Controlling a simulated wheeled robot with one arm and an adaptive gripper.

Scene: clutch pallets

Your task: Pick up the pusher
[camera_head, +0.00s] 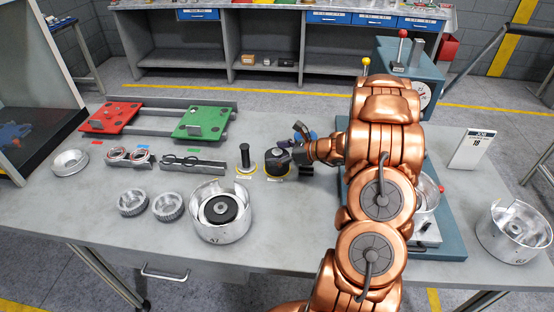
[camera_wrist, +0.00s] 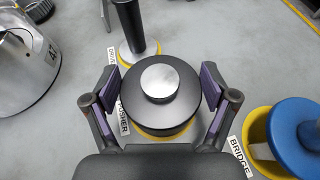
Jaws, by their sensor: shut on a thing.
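The pusher (camera_wrist: 160,115) is a round black body with a silver disc on its top, and it stands upright on a yellow ring. A label reading PUSHER lies beside it in the wrist view. In the head view the pusher (camera_head: 276,161) is near the middle of the bench, just left of the end of my copper arm. My gripper (camera_wrist: 166,90) has one finger on each side of the pusher and is shut on it. In the head view my gripper (camera_head: 298,146) is partly hidden by its own wrist.
A black-handled tool (camera_wrist: 136,30) on a yellow-ringed base stands close by. A blue round part (camera_wrist: 296,124) sits on a yellow holder near the BRIDGE label. A metal drum (camera_head: 221,214) stands nearer the front. Green (camera_head: 203,121) and red (camera_head: 110,115) plates lie back left.

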